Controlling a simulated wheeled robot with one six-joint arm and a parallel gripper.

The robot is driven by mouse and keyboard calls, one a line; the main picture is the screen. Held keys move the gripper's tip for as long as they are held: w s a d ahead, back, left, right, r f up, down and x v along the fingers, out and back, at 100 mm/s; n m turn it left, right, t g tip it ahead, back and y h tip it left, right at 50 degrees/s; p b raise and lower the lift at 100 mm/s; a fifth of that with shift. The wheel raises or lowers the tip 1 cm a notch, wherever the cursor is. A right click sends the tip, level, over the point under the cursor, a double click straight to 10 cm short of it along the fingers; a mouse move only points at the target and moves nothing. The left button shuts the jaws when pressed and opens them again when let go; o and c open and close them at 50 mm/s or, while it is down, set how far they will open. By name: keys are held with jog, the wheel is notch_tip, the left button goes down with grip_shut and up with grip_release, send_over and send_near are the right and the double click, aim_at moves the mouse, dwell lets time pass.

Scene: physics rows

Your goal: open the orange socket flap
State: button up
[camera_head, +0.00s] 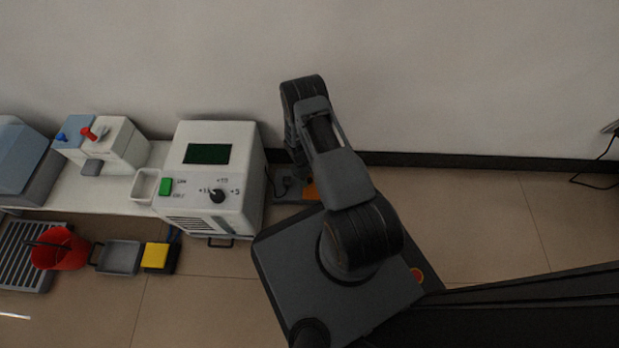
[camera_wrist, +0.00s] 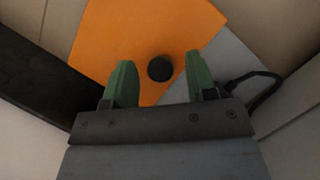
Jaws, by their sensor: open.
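The orange socket flap (camera_wrist: 140,35) fills the upper middle of the wrist view, with a round black knob (camera_wrist: 160,68) near its lower edge. A grey surface (camera_wrist: 232,65) shows beside the flap on the right. My gripper (camera_wrist: 160,85) has two green fingers, spread apart, with the knob showing between and just beyond them. I cannot tell whether the fingers touch the flap. In the head view a small orange patch of the flap (camera_head: 311,191) shows on the floor side by the wall, mostly hidden behind my arm.
A white machine (camera_head: 210,185) with a dial stands left of my arm. Further left are a shelf with devices, a red bucket (camera_head: 60,248) and a yellow block (camera_head: 156,255). A black cable (camera_wrist: 262,85) runs at the flap's right. A dark skirting board (camera_wrist: 45,75) lies left.

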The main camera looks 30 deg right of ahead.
grip_shut()
dwell(0.4)
jog(key=shift+r, duration=0.1)
